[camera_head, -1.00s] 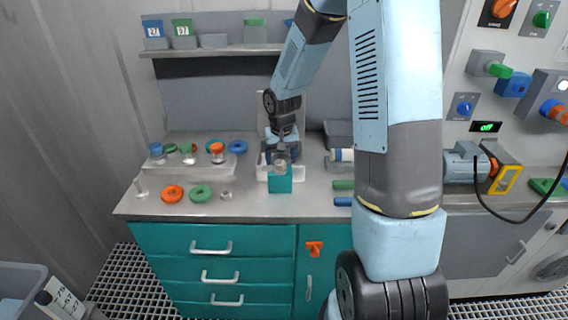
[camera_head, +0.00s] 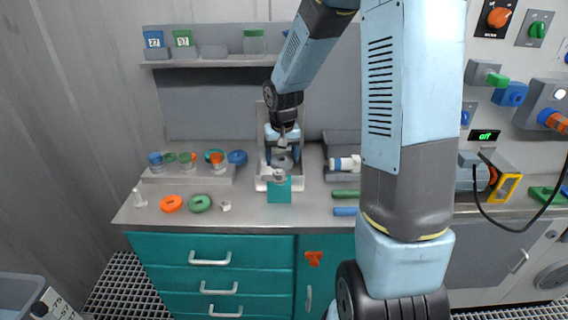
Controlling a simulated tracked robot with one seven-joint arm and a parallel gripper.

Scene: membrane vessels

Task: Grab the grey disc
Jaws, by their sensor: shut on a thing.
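My gripper (camera_head: 282,156) hangs down over the worktop, in front of the pale upright stand. Its blue fingers are spread around a grey disc (camera_head: 284,162) and shut on its sides. The disc's underside and exact height above what lies below are hard to tell. A teal block (camera_head: 279,190) stands just in front of the gripper, with a small grey round piece (camera_head: 279,175) on its top.
An orange ring (camera_head: 171,204) and a green ring (camera_head: 200,204) lie to the left, before a tray of capped jars (camera_head: 187,176). A shelf (camera_head: 210,62) runs above.

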